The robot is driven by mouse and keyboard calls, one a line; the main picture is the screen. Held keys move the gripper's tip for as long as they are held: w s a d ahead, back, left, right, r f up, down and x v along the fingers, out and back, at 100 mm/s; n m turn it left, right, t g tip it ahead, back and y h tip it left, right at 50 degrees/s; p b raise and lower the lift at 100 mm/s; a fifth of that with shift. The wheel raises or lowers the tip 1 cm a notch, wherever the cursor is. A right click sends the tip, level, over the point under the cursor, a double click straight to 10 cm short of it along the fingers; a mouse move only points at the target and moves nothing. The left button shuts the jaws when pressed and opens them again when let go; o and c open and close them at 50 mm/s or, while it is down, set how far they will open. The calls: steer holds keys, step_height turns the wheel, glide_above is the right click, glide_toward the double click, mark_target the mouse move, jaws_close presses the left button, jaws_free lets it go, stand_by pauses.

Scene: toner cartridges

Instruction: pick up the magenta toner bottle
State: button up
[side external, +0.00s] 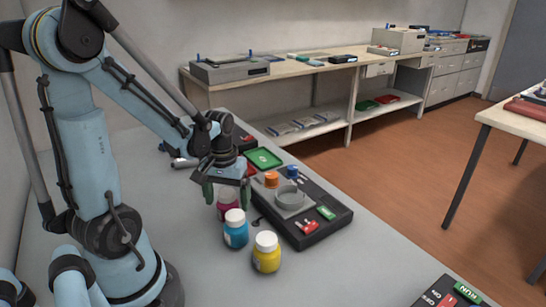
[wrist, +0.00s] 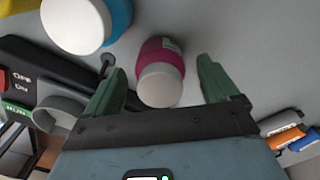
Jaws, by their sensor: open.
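The magenta toner bottle (side external: 228,204) stands on the grey table below my gripper, its top partly hidden by the fingers in the side external view. In the wrist view the magenta bottle (wrist: 160,62) has a white cap and a pale label, and it shows between the two fingers. My gripper (side external: 226,190) is open, with green fingers that also show in the wrist view (wrist: 158,85). One finger is on each side of the bottle, with a visible gap to both. Nothing is held.
A cyan bottle (side external: 236,232) and a yellow bottle (side external: 267,256), both white-capped, stand close by. A black control panel (side external: 325,228) with a grey ring (side external: 290,199), an orange knob and a blue knob lies to the right. A green tray (side external: 263,159) is behind.

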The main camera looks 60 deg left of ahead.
steer(key=shift+f, duration=0.25)
steer(key=c, duration=1.2)
steer(key=shift+r, duration=0.1)
